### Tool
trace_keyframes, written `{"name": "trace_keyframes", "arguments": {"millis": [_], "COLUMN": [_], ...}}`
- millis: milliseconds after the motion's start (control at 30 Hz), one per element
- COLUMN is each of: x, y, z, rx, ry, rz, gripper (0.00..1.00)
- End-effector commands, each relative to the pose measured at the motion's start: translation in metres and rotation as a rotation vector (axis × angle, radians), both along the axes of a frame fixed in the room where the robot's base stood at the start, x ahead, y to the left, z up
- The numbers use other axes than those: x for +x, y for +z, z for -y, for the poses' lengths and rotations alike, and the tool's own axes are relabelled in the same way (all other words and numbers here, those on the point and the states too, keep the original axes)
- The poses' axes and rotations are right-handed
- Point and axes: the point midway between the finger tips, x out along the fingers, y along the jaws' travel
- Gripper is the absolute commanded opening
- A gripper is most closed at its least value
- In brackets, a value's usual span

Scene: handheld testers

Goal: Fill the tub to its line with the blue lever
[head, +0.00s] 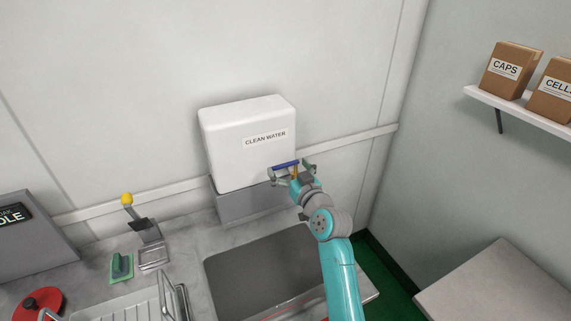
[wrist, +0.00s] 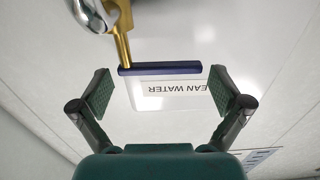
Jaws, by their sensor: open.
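The blue lever (head: 284,164) sits low on the front of the white CLEAN WATER box (head: 240,125). In the wrist view the lever (wrist: 160,69) lies lengthwise across the gap between my fingertips. Its left end joins a brass stem (wrist: 122,45) beside a chrome tap part (wrist: 97,15). My gripper (head: 291,170) is open at the lever. In the wrist view both finger pads of my gripper (wrist: 160,90) stand apart from the lever's ends. I cannot make out the tub or its line; my arm hides part of the sink.
The grey sink (head: 225,275) is below the box. On the counter to its left are a yellow-knobbed stand (head: 140,225), a green scrubber (head: 121,265), a dish rack (head: 125,308) and a red round item (head: 40,302). A shelf with cartons (head: 510,70) is at the right.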

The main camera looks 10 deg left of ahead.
Motion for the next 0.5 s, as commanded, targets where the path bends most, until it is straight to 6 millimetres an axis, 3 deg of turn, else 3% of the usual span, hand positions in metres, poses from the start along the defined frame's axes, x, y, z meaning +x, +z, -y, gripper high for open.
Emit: {"name": "trace_keyframes", "arguments": {"millis": [200,500], "x": [0.014,0.015], "y": [0.000,0.000], "z": [-0.009,-0.010], "rx": [0.001,0.001], "ry": [0.000,0.000], "rz": [-0.001,0.000], "gripper": [1.00,1.00]}}
